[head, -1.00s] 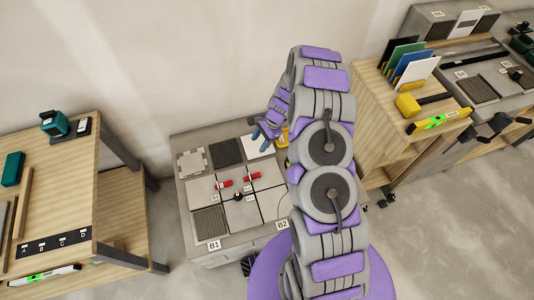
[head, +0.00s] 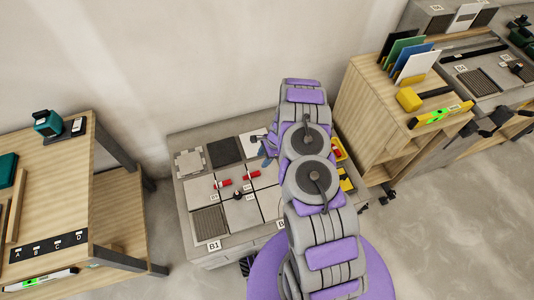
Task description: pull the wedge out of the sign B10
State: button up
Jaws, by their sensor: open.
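Two red wedges lie among the tiles on the grey low bench: a left wedge (head: 223,184) and a right wedge (head: 247,180). Small white signs stand by them, but their lettering is too small to read, so I cannot tell which is B10. My gripper (head: 267,155) is open, above the back right part of the tiles, to the right of and beyond the right wedge. It is apart from both wedges in the picture. My arm hides the right part of the bench and some of the gripper.
A sign B1 (head: 214,245) is on the bench's front edge. A small dark knob (head: 237,194) stands between the tiles. A wooden table (head: 60,190) is at left, a wooden cabinet (head: 372,130) at right.

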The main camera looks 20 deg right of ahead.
aim_at(253, 174)
jog(key=b+x, duration=0.3)
jog(key=x, duration=0.9)
jog(key=shift+s+a+f, duration=0.1)
jog(key=shift+a, duration=0.05)
jog(key=shift+c, duration=0.4)
grip_shut()
